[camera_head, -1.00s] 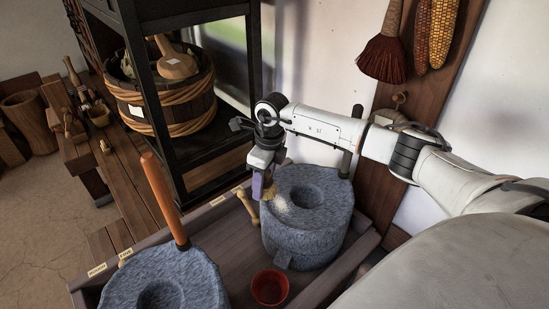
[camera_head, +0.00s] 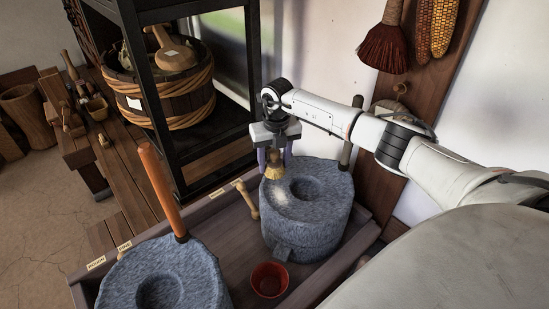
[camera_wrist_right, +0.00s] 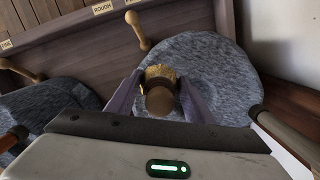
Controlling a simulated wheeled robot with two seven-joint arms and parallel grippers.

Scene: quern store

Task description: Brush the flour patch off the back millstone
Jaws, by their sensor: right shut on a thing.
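The back millstone (camera_head: 318,225) is a grey round stone with a hollow in its top. A pale flour patch (camera_head: 281,196) lies on the left part of its top, in front of the brush. My right gripper (camera_head: 275,163) is shut on a small brush (camera_head: 275,173) with yellowish bristles. The bristles point down at the stone's left back rim; I cannot tell if they touch. In the right wrist view the brush (camera_wrist_right: 160,88) sits between the two fingers over the millstone (camera_wrist_right: 212,65), and the flour is hidden. My left gripper is not in view.
The front millstone (camera_head: 207,275) has an upright orange-brown handle (camera_head: 161,190). A red bowl (camera_head: 269,280) and a wooden peg (camera_head: 247,198) are beside the back stone in the wooden tray (camera_head: 232,235). A dark shelf frame (camera_head: 140,100) with a tub (camera_head: 180,105) stands behind left.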

